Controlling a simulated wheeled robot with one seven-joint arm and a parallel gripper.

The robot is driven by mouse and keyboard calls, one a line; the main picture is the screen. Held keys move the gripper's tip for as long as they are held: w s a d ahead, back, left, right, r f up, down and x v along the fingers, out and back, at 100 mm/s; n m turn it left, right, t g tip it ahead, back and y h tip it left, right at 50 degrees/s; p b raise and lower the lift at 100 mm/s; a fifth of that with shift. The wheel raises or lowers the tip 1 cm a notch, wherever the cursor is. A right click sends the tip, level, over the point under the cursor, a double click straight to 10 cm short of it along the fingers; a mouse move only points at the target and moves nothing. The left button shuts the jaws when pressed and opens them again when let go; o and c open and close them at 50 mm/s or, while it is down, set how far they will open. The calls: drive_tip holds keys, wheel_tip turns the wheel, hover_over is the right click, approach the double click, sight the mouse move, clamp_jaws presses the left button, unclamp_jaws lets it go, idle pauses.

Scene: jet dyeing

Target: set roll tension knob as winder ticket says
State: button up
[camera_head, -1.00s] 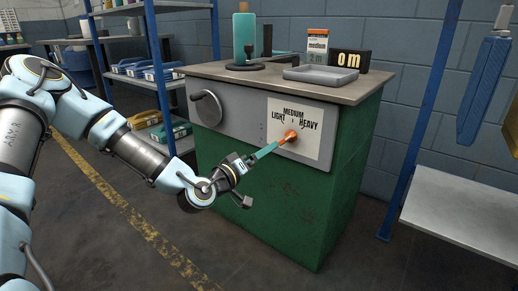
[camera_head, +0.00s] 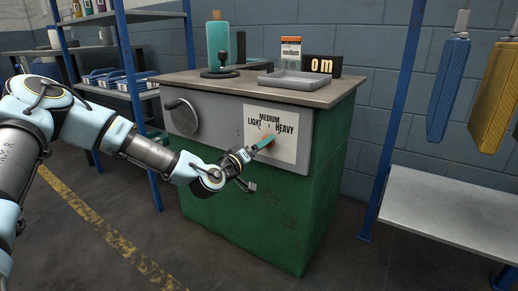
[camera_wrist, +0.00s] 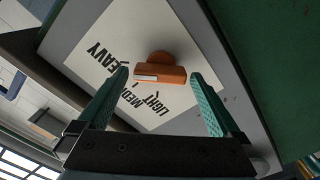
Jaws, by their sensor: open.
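The orange roll tension knob (camera_wrist: 160,73) sits on a white dial card (camera_head: 283,152) marked LIGHT, MEDIUM and HEAVY. In the wrist view the lettering is upside down, and a white mark shows on the left part of the knob's bar. Its exact setting is unclear. My gripper (camera_wrist: 160,73) is open, with teal fingers on either side of the knob; contact is not visible. In the head view my gripper (camera_head: 268,142) covers most of the knob. The orange-and-white ticket (camera_head: 291,48) stands on the cabinet top; its wording is too small now.
The green cabinet (camera_head: 258,215) has a crank handle (camera_head: 182,116) left of the card. A metal shelf (camera_head: 445,215) stands at right.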

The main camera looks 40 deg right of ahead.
drive_tip(key=c, duration=1.2)
drive_tip(key=shift+o, duration=0.2)
drive_tip(key=shift+n, duration=0.3)
drive_tip(key=shift+f+n+p, duration=0.1)
drive_tip(key=shift+n+p, duration=0.45)
drive_tip(key=shift+n, duration=3.45)
drive_tip(key=o, duration=1.2)
drive_tip(key=shift+c, duration=0.2)
drive_tip(key=shift+a, duration=0.1)
